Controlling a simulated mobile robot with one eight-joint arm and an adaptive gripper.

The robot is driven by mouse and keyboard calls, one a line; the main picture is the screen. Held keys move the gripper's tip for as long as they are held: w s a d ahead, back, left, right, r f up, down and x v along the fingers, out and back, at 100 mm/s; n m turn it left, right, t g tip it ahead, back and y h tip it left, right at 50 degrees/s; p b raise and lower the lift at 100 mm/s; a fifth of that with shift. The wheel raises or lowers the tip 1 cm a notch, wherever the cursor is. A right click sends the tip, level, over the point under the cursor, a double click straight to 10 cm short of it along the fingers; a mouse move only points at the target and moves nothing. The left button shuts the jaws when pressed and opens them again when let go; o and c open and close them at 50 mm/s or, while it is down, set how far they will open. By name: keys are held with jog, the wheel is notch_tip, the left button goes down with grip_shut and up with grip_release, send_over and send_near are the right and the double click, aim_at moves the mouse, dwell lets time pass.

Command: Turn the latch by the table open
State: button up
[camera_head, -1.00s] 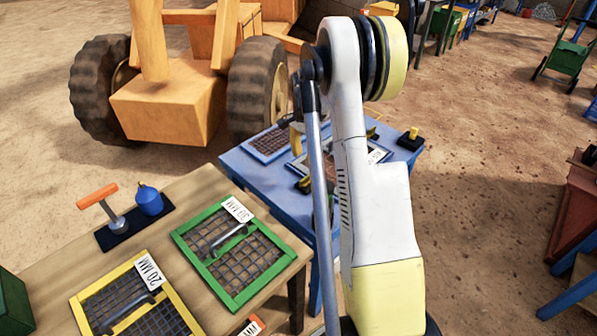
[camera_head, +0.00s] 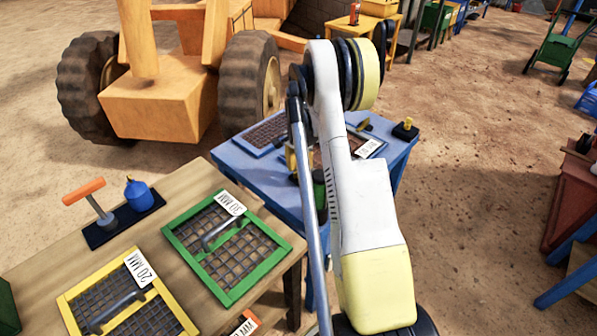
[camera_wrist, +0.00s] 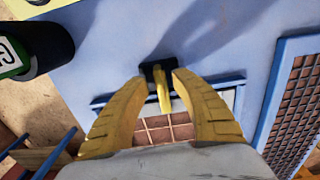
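The blue table (camera_head: 262,178) stands at the middle of the head view, partly hidden by my arm. In the wrist view, a latch with a yellow lever (camera_wrist: 163,94) on a dark base sits on the blue tabletop, at the edge of a framed mesh panel. My gripper (camera_wrist: 161,82) is open, with one yellow finger on each side of the lever. Gaps seem to show between the fingers and the lever; contact cannot be told. In the head view my gripper (camera_head: 291,158) is small and partly hidden. Another yellow latch (camera_head: 405,129) sits at the table's right corner.
A wooden table (camera_head: 185,180) at left holds a green-framed screen (camera_head: 183,252), a yellow-framed screen (camera_head: 72,300), an orange-handled tool (camera_head: 84,192) and a blue can (camera_head: 139,195). A dark cylinder (camera_wrist: 45,50) stands near my gripper.

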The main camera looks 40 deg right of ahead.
grip_shut()
jog(key=shift+n, duration=0.4)
jog(key=n, duration=0.3)
jog(key=shift+n+b, duration=0.3)
jog(key=n, duration=0.4)
jog(key=shift+n, duration=0.3)
jog(key=n, duration=0.4)
jog(key=shift+b, duration=0.4)
jog(key=n, duration=0.4)
jog(key=shift+n, duration=0.7)
